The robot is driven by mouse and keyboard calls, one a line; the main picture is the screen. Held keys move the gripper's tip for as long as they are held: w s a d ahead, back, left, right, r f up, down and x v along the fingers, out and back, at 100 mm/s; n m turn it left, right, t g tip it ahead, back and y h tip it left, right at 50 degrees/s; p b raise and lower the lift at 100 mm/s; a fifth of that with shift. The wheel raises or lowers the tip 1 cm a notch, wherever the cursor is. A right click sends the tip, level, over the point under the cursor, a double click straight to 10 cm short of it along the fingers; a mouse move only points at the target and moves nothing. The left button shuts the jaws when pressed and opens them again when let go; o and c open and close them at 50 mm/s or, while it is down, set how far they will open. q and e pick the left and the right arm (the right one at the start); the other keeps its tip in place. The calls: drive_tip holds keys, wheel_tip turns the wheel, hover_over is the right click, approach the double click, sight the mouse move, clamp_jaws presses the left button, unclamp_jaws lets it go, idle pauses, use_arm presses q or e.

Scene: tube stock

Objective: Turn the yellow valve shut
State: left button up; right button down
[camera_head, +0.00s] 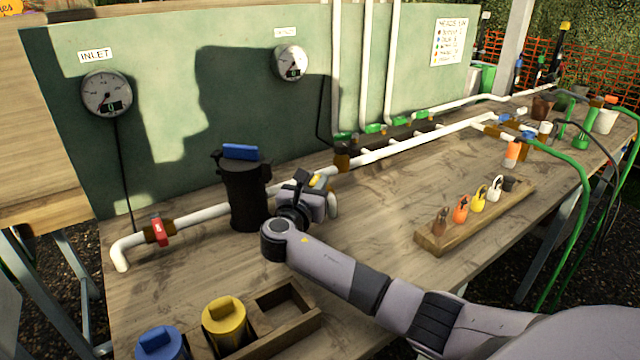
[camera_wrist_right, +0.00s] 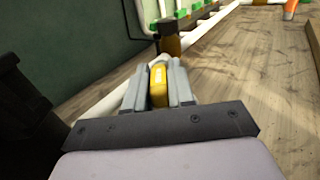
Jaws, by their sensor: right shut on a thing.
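The yellow valve handle (camera_wrist_right: 158,85) sits between the two fingers of my right gripper (camera_wrist_right: 158,88) in the right wrist view. The fingers are shut on it, one on each side. In the head view, a small piece of the yellow handle (camera_head: 315,181) shows at my right gripper (camera_head: 311,184), beside the white pipe, right of the black filter housing. The gripper hides most of the valve body, so I cannot tell the handle's exact angle to the pipe. My left gripper is not in view.
The black housing (camera_head: 246,195) with a blue top stands close left of my gripper. A red valve (camera_head: 157,231) is farther left. A wooden tag rack (camera_head: 432,243) lies right, and a box with blue and yellow cartridges (camera_head: 290,332) is in front.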

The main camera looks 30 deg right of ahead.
drive_tip(key=shift+w+a+m+g+h, duration=0.15)
drive_tip(key=shift+w+m+g+h, duration=0.1)
drive_tip(key=shift+m+g+h, duration=0.45)
drive_tip(key=shift+r+g+b, duration=0.1)
drive_tip(key=shift+g+b, duration=0.2)
drive_tip(key=shift+g, duration=0.1)
drive_tip(key=c, duration=1)
unclamp_jaws()
drive_tip(key=shift+c, duration=0.2)
drive_tip(key=shift+v, duration=3.6)
